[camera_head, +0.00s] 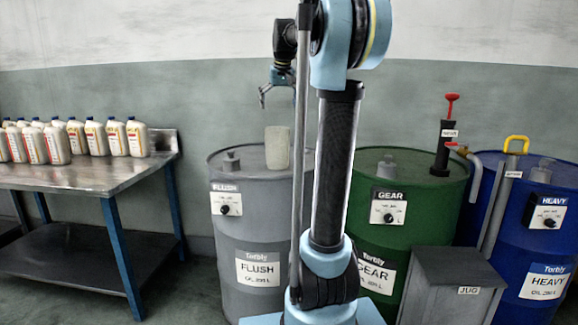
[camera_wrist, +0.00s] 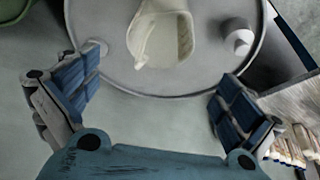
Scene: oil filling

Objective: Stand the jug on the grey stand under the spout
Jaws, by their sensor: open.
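A pale, translucent jug (camera_head: 277,147) stands on top of the grey FLUSH drum (camera_head: 262,225). In the wrist view the jug (camera_wrist: 165,35) shows from above, near the top of the picture, with its open mouth visible. My gripper (camera_head: 274,97) is open and empty above the jug in the head view. In the wrist view its two fingers (camera_wrist: 153,75) are spread wide, and the jug lies beyond them, apart from both. The grey stand (camera_head: 450,280), labelled JUG, is on the floor in front of the green GEAR drum. A grey spout (camera_head: 470,163) curves down from the pump above the stand.
The pump (camera_head: 443,142) with a red handle stands on the green drum (camera_head: 425,195). A blue HEAVY drum (camera_head: 535,245) is at the right. A metal table (camera_head: 90,175) with several white bottles is at the left. A grey cap (camera_wrist: 238,38) sits near the jug.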

